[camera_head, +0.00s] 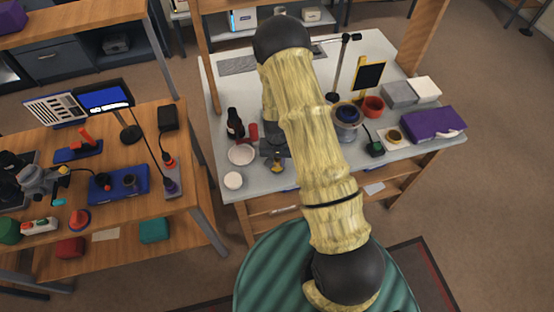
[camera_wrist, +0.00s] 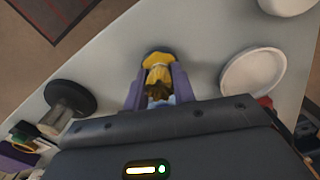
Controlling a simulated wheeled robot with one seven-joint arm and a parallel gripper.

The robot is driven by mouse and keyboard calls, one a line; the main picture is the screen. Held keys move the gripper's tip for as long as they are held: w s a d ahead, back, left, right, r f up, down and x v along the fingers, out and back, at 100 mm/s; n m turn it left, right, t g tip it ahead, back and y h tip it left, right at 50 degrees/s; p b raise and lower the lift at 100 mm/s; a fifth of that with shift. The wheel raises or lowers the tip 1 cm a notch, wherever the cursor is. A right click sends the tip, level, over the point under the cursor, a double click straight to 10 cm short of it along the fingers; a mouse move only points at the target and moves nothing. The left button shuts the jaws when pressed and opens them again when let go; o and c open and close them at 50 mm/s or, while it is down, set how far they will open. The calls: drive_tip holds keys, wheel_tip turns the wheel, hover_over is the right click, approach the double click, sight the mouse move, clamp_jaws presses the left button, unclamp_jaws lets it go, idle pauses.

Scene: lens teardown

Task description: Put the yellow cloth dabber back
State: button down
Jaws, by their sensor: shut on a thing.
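The yellow cloth dabber (camera_wrist: 158,60) is between the two purple fingers of my gripper (camera_wrist: 158,74) in the wrist view. The gripper is shut on it. Its rounded yellow cloth end points away from the wrist, with a brown part nearer the palm. The pale table top lies beyond it; I cannot tell whether the dabber touches it. In the head view, a small yellow and dark shape (camera_head: 277,166) shows at the table's front left part, beside my arm. My arm hides much of the gripper there.
A white dish (camera_wrist: 253,75) and a white round pot (camera_wrist: 288,3) stand to the right in the wrist view. A black disc with a grey post (camera_wrist: 70,98) is to the left. A dark bottle (camera_head: 235,124) stands behind the dish. The table's front edge is close.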

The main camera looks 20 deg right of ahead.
sight(277, 159)
drive_tip(key=shift+f, duration=0.15)
drive_tip(key=c, duration=1.1)
unclamp_jaws()
drive_tip(key=shift+c, duration=0.2)
wheel_tip(277, 159, up, 12)
drive_tip(key=b, duration=0.2)
drive_tip(key=s+r+n+t, duration=0.2)
drive_tip(key=s+r+n, duration=0.1)
drive_tip(key=s+r, duration=1.1)
drive_tip(key=shift+s+r+n+t, duration=0.15)
drive_tip(key=shift+r+n+t, duration=0.15)
drive_tip(key=shift+r, duration=0.05)
